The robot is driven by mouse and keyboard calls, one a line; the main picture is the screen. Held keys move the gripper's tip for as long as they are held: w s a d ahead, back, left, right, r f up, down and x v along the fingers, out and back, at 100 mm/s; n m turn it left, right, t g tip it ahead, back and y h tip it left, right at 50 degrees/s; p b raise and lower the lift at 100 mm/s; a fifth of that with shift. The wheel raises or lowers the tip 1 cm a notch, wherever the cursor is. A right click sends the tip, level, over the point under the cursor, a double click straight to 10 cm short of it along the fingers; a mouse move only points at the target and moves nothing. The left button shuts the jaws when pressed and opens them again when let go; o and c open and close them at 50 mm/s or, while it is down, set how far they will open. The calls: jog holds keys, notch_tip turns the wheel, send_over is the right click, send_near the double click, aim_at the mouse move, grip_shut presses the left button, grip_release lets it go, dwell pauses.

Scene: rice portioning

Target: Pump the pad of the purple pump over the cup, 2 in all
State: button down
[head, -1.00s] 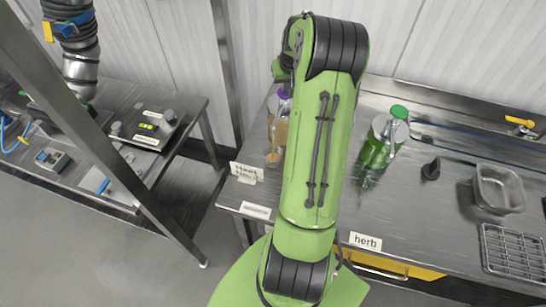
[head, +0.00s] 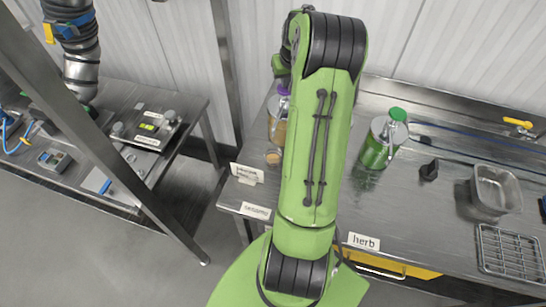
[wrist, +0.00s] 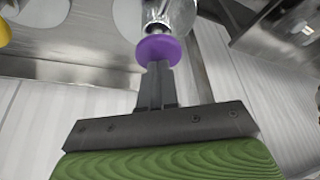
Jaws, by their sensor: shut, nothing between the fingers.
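The purple pump's pad (wrist: 160,50) is near the top middle of the wrist view, with its clear, shiny bottle behind it. My gripper (wrist: 155,68) is shut and empty. Its fingertips overlap the pad's near edge in the picture; I cannot tell whether they touch it. In the head view the purple pad (head: 284,89) shows just left of my green arm, above a bottle with brown contents that my arm partly hides. The small cup (head: 273,157) stands in front of that bottle. My gripper is hidden behind the arm in the head view.
A green-capped pump bottle (head: 381,145) stands right of my arm, behind the "herb" label (head: 364,241). A black object (head: 429,170), a metal pan (head: 497,190) and a wire rack (head: 511,250) are further right. White labels (head: 247,174) stand at the counter's left front.

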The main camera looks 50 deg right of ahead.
jog(key=shift+r, duration=0.7)
notch_tip(320, 180, up, 3)
jog(key=shift+a+f+p, duration=0.1)
jog(key=shift+f+p, duration=0.05)
jog(key=shift+p, duration=0.7)
jog(key=shift+w+r+p, duration=0.15)
jog(key=shift+r+p, duration=0.45)
jog(key=shift+r, duration=0.55)
jog(key=shift+s+r, duration=0.25)
jog(key=shift+r, duration=0.1)
